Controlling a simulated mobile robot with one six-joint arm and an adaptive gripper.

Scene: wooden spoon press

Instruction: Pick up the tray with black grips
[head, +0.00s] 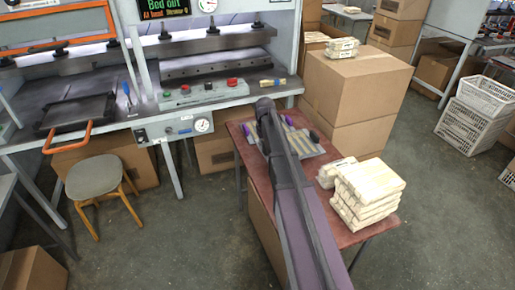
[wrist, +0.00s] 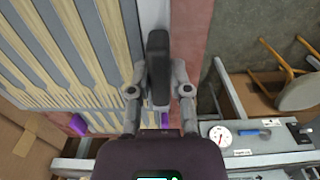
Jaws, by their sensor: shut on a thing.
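A grey tray (head: 313,149) with pale wooden spoon blanks lies on the red-topped table, partly hidden by my arm. In the wrist view the tray (wrist: 62,101) fills the upper left, with blanks in its slots. Purple pieces show at its edge, one of them a purple grip (wrist: 78,124). My gripper (wrist: 158,80) is shut on a black upright grip (wrist: 158,48) at the tray's rim. In the head view the fingertips are hidden by my arm. I cannot tell whether the tray is lifted off the table.
The red table (head: 338,236) also bears stacks of pale bundles (head: 366,195) at its right. A press bench (head: 205,110) stands behind, with a black plate with orange handles (head: 76,113) at left. A stool (head: 95,176) stands front left. Cardboard boxes (head: 357,85) stand behind the table.

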